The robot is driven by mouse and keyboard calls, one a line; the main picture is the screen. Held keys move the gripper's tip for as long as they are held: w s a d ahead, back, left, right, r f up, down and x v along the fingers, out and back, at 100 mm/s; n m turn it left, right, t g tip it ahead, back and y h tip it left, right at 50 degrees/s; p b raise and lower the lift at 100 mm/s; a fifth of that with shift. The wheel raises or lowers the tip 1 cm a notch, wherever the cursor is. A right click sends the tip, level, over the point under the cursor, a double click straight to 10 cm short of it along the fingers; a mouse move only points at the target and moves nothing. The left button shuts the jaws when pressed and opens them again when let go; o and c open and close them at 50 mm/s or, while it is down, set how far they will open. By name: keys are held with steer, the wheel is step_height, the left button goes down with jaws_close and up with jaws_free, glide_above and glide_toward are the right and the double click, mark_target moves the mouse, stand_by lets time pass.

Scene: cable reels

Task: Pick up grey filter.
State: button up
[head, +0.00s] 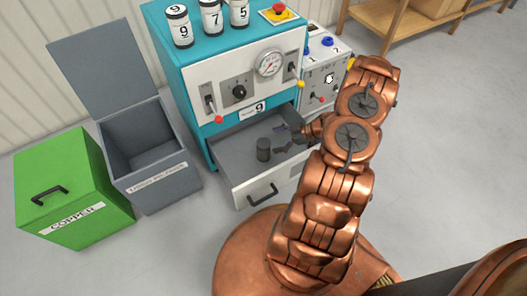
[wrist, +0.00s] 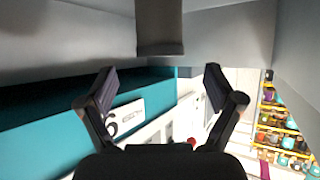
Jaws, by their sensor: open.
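The grey filter (head: 263,149) is a small dark grey cylinder standing upright in the open drawer (head: 238,190) of the teal and white machine. In the wrist view the filter (wrist: 160,28) shows at the top centre, partly cut off by the frame edge. My gripper (head: 281,138) is inside the drawer, just right of the filter in the head view. In the wrist view its two dark fingers (wrist: 160,72) are spread apart with nothing between them. The filter lies beyond the fingertips, about midway between them.
The drawer walls surround the filter and my gripper closely. The machine (head: 232,75) rises behind, with labelled jars (head: 211,18) and a red button (head: 279,10) on top. An open grey bin (head: 150,175) and a green COPPER box (head: 72,190) stand left.

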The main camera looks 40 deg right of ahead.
mark_target(265, 143)
steer(key=shift+b+x, duration=0.85)
steer(key=shift+x, duration=2.05)
steer(key=shift+r, duration=0.1)
steer(key=shift+c, duration=0.3)
steer(key=c, duration=1.3)
